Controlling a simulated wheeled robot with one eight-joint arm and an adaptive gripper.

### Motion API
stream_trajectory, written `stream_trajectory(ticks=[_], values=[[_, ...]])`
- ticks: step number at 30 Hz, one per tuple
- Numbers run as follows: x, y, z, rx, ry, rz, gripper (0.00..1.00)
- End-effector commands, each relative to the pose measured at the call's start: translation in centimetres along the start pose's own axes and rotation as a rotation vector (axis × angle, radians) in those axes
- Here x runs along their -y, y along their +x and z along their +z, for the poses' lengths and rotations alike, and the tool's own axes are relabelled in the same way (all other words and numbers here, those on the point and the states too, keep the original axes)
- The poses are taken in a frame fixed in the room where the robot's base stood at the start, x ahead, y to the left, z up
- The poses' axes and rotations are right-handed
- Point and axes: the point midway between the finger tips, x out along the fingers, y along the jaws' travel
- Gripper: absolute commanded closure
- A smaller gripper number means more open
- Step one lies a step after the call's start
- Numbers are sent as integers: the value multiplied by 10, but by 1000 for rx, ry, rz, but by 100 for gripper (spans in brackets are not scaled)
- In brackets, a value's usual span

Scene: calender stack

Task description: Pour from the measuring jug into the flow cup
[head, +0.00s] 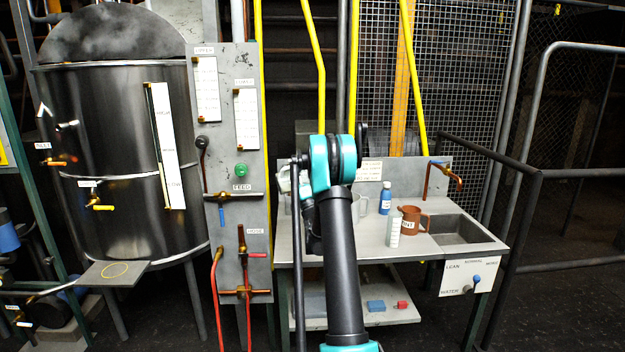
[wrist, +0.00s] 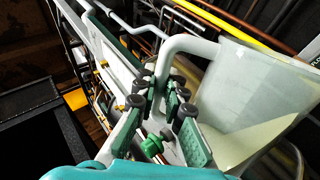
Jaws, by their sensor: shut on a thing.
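My gripper (wrist: 160,100) is shut on the handle of a translucent, pale measuring jug (wrist: 250,85) in the wrist view. The jug is tilted in that picture, and pale yellowish liquid shows in its lower part. In the head view my arm hides most of the gripper and jug; a small whitish piece (head: 284,180) shows left of the arm, and I cannot tell what it is. I cannot identify the flow cup with certainty.
The grey bench (head: 355,258) has a sink (head: 455,230) and copper tap (head: 440,176) at right. A blue bottle (head: 385,198), a pale marked upright piece (head: 394,232) and a clear vessel (head: 362,208) stand near the mug. A steel tank (head: 110,130) stands left, with a small shelf (head: 112,274).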

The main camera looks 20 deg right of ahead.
Motion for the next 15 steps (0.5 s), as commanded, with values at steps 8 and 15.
stream_trajectory(ticks=[8,15], values=[[8,-8,-31,-124,-130,1,100],[15,-16,-43,-203,-214,-3,100]])
